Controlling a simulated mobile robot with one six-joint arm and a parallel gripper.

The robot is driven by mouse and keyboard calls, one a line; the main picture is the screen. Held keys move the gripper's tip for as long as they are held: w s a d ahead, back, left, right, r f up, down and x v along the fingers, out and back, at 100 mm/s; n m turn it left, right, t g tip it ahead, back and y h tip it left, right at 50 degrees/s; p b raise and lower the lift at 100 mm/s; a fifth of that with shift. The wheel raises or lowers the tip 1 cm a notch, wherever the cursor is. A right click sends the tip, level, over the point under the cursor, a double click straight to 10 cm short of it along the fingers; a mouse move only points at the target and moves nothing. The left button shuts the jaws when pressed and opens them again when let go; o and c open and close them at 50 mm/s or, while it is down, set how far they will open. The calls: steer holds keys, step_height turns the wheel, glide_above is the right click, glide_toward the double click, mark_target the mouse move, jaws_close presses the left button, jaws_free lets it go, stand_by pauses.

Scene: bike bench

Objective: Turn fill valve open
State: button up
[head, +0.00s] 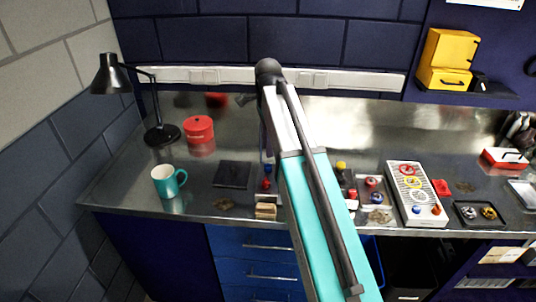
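I cannot make out a fill valve for certain. A white panel (410,192) on the right of the bench carries several small round parts in red, yellow and blue, too small to tell apart. A tray (375,188) to its left holds small red, blue and metal parts. My arm rises through the middle of the head view and hides part of the bench and back wall. My gripper does not show clearly; it seems hidden behind the arm. Small blue and red pieces show just left of the arm.
A black lamp (158,133), red tin (199,130), teal-and-white mug (167,181), dark mat (231,175) and wooden block (265,211) occupy the left side. A yellow case (447,60) sits on a shelf. A black tray (480,214) and red box (505,158) are right.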

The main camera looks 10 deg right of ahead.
step_height(320, 180, up, 6)
steer(key=b, duration=0.1)
stand_by(0.4)
steer(key=shift+s, duration=0.1)
stand_by(0.4)
